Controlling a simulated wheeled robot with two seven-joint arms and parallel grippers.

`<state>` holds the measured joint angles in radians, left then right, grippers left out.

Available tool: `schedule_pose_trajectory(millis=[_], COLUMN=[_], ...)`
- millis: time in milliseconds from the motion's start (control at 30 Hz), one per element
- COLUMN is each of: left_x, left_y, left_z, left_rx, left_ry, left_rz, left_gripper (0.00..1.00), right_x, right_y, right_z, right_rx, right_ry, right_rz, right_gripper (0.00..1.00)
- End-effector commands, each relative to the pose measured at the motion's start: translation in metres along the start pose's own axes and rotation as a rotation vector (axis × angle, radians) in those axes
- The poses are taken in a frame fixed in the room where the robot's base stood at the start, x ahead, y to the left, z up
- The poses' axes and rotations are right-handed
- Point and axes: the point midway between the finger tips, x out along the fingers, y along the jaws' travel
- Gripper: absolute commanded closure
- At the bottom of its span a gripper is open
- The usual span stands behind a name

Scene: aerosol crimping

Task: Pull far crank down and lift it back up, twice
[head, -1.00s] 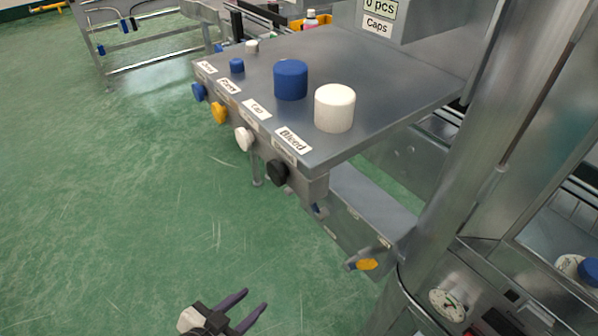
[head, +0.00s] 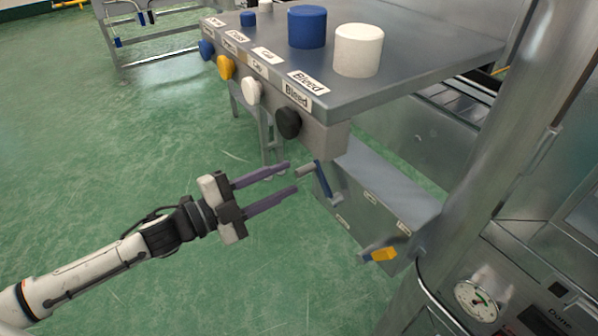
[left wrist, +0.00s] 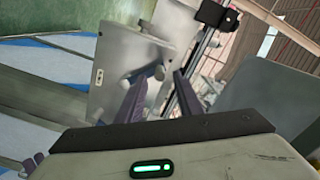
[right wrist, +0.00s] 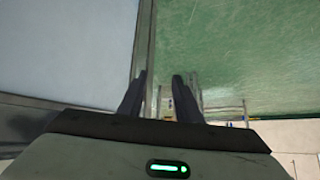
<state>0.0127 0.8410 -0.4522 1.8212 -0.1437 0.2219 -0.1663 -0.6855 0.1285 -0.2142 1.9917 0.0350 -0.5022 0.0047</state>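The far crank (head: 325,180) is blue with a grey cylindrical handle (head: 305,171). It sits on the side of the grey box under the table, its handle toward the left. My left gripper (head: 293,177) is open, with its dark purple fingertips just short of the handle. In the left wrist view a grey knob-like part (left wrist: 155,72) shows between the tips of the left gripper (left wrist: 158,83); contact cannot be told. My right gripper (right wrist: 160,78) is open and empty, outside the head view.
A metal table (head: 425,60) with blue and white caps (head: 357,50) stands above the cranks. Its front edge carries several coloured knobs, the black one (head: 288,122) nearest the gripper. A steel column (head: 470,190) with a pressure gauge (head: 478,301) stands right. Green floor lies open left.

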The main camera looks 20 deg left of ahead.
Motion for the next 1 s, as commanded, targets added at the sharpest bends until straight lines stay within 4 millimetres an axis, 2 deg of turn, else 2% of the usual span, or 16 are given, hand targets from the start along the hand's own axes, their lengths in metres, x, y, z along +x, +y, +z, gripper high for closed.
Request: schedule_pose_trajectory(millis=[100,300,700,900,1000], left_x=[0.021,0.043,0.049,0.049,0.049], left_y=[-0.002,-0.001,0.001,0.001,0.001], left_z=[-0.001,0.000,0.000,0.000,0.000], left_rx=[0.001,-0.002,-0.002,-0.002,-0.002], left_ry=[0.002,-0.001,-0.001,-0.001,-0.001], left_rz=[-0.003,-0.002,0.000,0.000,0.000], left_gripper=[0.67,0.67,0.67,1.00,1.00], right_x=[-0.001,-0.001,0.000,0.000,0.000], right_y=[0.000,0.000,0.000,0.001,0.001], right_z=[-0.002,-0.001,0.002,0.002,0.002], right_rx=[0.002,0.003,0.004,0.004,0.004], right_ry=[0.003,0.003,-0.004,-0.004,-0.004], right_rz=[0.000,0.000,0.001,0.002,0.002], right_gripper=[0.69,0.69,0.69,0.69,0.69])
